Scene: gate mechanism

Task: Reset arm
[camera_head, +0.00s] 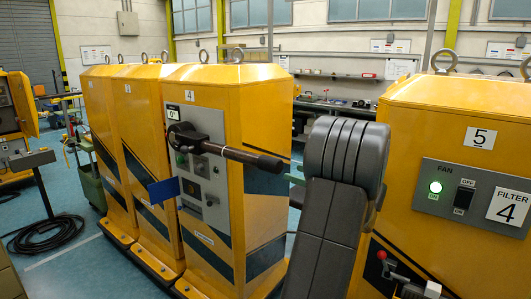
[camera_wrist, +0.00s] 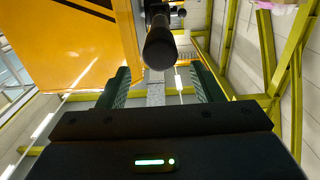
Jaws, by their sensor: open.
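A yellow cabinet marked 4 (camera_head: 215,90) carries a grey panel with a dark rotary mechanism. A long dark handle (camera_head: 250,158) sticks out from it to the right, nearly level and tilted slightly down. In the wrist view the handle's round black end (camera_wrist: 160,48) points at the camera, centred between the fingers' lines and near their tips. My gripper (camera_wrist: 160,75) is open, with a green-padded finger on each side and nothing held. In the head view my grey arm hides most of the gripper; a bit of green finger shows near the handle's end. I cannot tell whether the fingers straddle the handle.
A second yellow cabinet marked 5 (camera_head: 450,115) stands close at the right, with a lit green FAN lamp (camera_head: 436,187) and a red-knobbed lever (camera_head: 383,256). A blue plate (camera_head: 163,192) juts from cabinet 4's left side. A black cable (camera_head: 45,235) lies on the floor at left.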

